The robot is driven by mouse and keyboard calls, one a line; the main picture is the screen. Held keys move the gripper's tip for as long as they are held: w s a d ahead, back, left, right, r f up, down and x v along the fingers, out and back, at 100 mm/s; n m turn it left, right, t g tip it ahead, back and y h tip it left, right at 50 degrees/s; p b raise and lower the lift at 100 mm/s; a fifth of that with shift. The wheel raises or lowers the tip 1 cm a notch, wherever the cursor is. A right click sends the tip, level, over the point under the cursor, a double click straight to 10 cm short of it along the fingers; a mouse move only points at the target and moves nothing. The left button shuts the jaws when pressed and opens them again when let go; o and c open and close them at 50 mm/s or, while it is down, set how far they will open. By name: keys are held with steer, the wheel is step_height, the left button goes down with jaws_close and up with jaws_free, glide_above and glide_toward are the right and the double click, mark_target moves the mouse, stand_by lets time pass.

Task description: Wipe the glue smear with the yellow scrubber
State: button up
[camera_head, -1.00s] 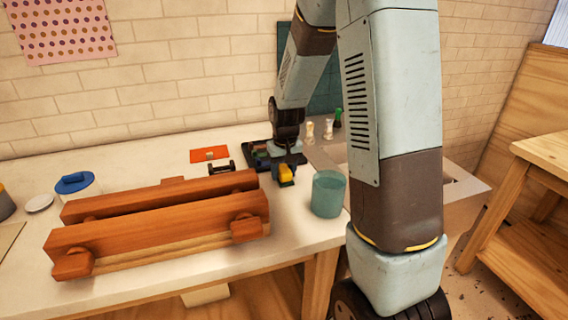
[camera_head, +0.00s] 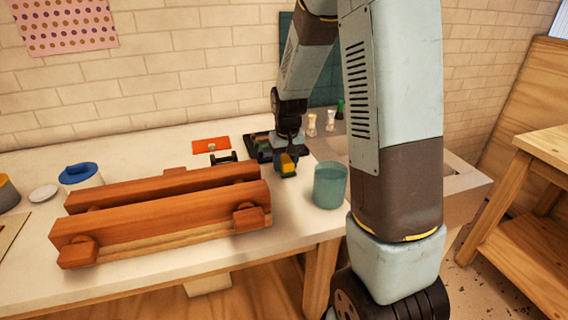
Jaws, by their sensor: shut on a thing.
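The yellow scrubber (camera_head: 288,165) is in my gripper (camera_head: 287,158), low over the white worktop just left of the teal cup. My gripper is shut on it. Whether the scrubber touches the worktop cannot be told at this size. I cannot make out the glue smear; it may be hidden behind the arm, the gripper or other things.
A teal cup (camera_head: 330,186) stands close to the right of my gripper. A dark tray (camera_head: 262,147) lies just behind it. A long wooden clamp or vise (camera_head: 160,217) fills the left front of the worktop (camera_head: 120,150). A blue-lidded jar (camera_head: 80,176) stands farther left.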

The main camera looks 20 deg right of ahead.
mark_target(285, 157)
step_height(285, 157, up, 2)
steer(key=shift+d+r, duration=0.1)
steer(key=shift+r, duration=0.15)
steer(key=shift+w+r, duration=0.1)
steer(key=shift+r, duration=2.7)
